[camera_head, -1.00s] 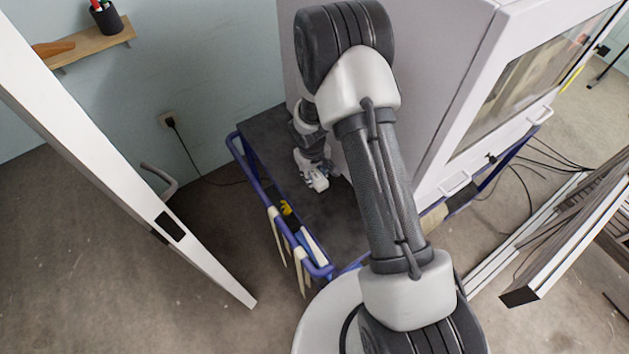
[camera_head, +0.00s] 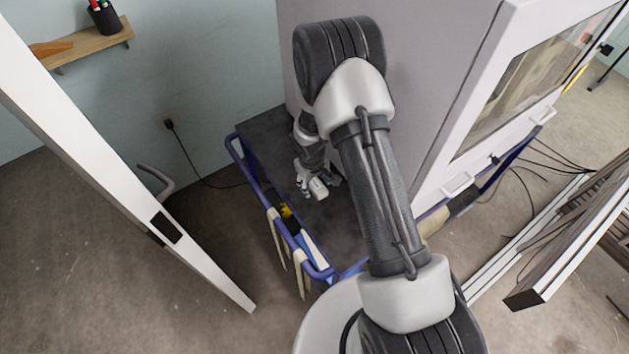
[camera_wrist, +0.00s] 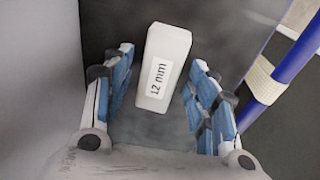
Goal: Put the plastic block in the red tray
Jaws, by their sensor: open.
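The plastic block (camera_wrist: 165,52) is a white box with a "12 mm" label. In the wrist view it is on the dark cart top, ahead of and between my fingers. My gripper (camera_wrist: 162,92) is open, with blue-padded fingers on either side of the block's near end; I cannot tell whether they touch it. In the head view my gripper (camera_head: 316,192) is low over the dark cart top, and the block cannot be made out clearly there. No red tray shows in either view.
The dark cart (camera_head: 262,128) has a blue tube frame (camera_head: 245,165), with pale tools and a yellow item hanging at its left side. A large grey cabinet (camera_head: 430,60) stands right behind it. A white door panel (camera_head: 110,150) stands at left.

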